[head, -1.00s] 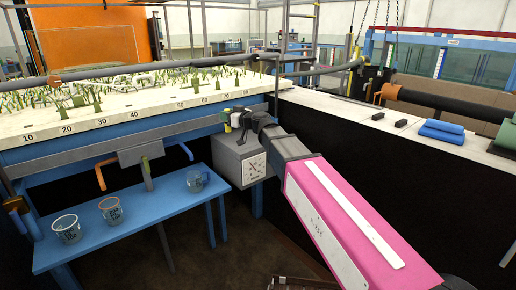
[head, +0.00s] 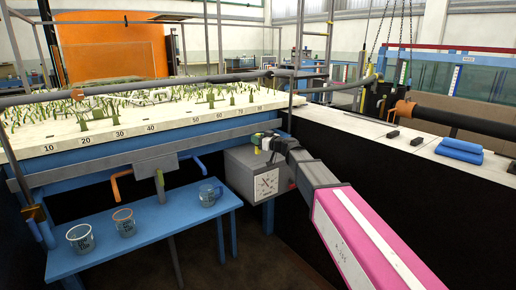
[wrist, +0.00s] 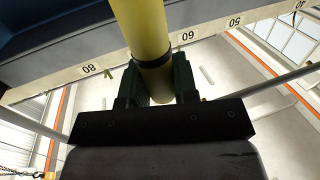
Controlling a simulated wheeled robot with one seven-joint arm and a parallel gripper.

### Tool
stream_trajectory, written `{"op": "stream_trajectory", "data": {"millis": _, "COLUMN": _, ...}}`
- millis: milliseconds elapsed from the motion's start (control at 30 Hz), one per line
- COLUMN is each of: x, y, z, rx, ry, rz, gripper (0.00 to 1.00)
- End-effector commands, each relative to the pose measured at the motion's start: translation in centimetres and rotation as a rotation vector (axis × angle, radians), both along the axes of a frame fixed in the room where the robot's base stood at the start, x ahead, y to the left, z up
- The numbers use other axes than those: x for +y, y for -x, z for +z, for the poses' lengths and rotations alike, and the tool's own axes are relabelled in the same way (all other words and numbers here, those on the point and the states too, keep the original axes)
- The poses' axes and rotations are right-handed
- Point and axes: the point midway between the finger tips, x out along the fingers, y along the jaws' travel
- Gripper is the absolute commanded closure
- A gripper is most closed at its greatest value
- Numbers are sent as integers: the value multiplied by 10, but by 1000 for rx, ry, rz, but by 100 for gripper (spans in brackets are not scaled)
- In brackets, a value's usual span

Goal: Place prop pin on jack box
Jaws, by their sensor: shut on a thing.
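The prop pin shows in the wrist view as a thick yellow cylinder (wrist: 143,30) with a dark band. My gripper (wrist: 158,82) has its green fingers on both sides of it, shut on it. In the head view my gripper (head: 263,141) is small, at the top of the jack box's front; a little yellow and green shows there. The jack box appears to be the grey box (head: 238,172) with a white dial on its front, beside the blue table's end. I cannot tell whether the pin touches the box; its far end is out of the wrist view.
The flume bed (head: 150,115) with green plant strips and a numbered edge lies behind left. A blue bench (head: 150,235) holds several glass beakers. A white-topped black wall (head: 400,175) runs along the right, with folded blue cloths (head: 460,150) on it.

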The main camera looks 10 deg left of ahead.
Motion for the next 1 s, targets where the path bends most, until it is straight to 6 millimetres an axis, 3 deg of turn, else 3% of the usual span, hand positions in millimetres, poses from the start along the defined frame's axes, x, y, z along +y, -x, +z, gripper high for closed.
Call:
{"op": "stream_trajectory", "data": {"millis": 400, "x": 0, "y": 0, "z": -40, "rx": 2, "ry": -1, "rz": 0, "gripper": 100}}
{"op": "stream_trajectory", "data": {"millis": 767, "x": 0, "y": 0, "z": -43, "rx": 1, "ry": 0, "rz": 0, "gripper": 100}}
{"op": "stream_trajectory", "data": {"millis": 800, "x": 0, "y": 0, "z": -43, "rx": 1, "ry": 0, "rz": 0, "gripper": 63}}
{"op": "stream_trajectory", "data": {"millis": 833, "x": 0, "y": 0, "z": -43, "rx": 1, "ry": 0, "rz": 0, "gripper": 53}}
{"op": "stream_trajectory", "data": {"millis": 867, "x": 0, "y": 0, "z": -43, "rx": 1, "ry": 0, "rz": 0, "gripper": 47}}
{"op": "stream_trajectory", "data": {"millis": 1000, "x": -1, "y": 0, "z": -43, "rx": 1, "ry": 0, "rz": 0, "gripper": 47}}
